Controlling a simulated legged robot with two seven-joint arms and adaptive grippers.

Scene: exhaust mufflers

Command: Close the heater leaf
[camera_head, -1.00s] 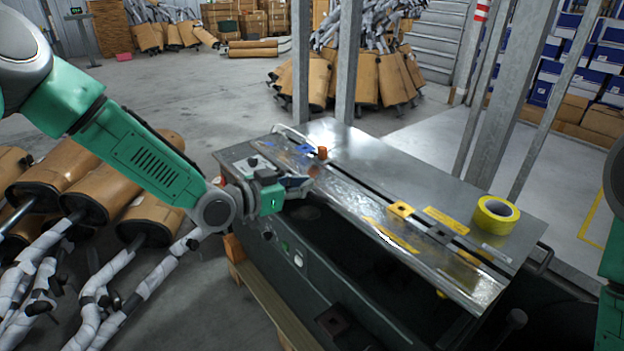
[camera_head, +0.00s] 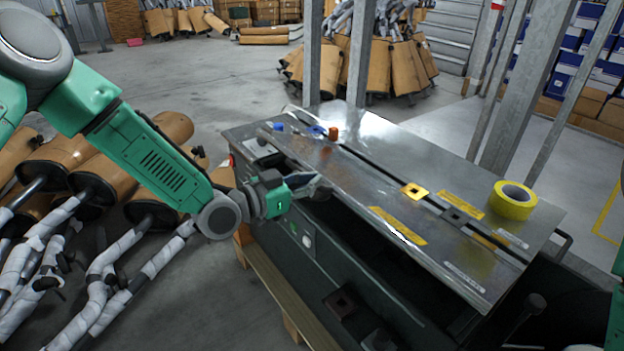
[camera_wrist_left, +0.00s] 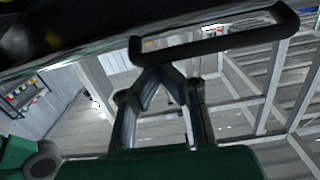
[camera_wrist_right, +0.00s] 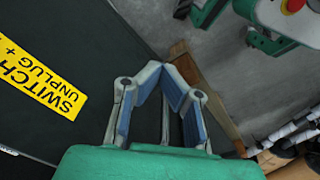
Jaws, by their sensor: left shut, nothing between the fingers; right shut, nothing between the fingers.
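The heater leaf (camera_head: 350,190) is the long shiny metal panel along the front of the machine's top. It bears a yellow label and lies nearly level with the rear plate, with a dark opening below its front edge. My left gripper (camera_head: 318,187) is shut and empty at the leaf's front edge, towards its left end. In the left wrist view its fingertips (camera_wrist_left: 158,70) are close to a dark bar-shaped handle (camera_wrist_left: 215,38); contact is unclear. My right gripper (camera_wrist_right: 166,72) is shut and empty in the right wrist view, beside a dark panel; its fingers are outside the head view.
A yellow tape roll (camera_head: 514,200) and an orange part (camera_head: 333,134) stand on the machine's top. Metal posts (camera_head: 361,50) rise behind it. Wrapped mufflers (camera_head: 95,185) crowd the floor at left. A yellow warning label (camera_wrist_right: 38,78) is near my right gripper.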

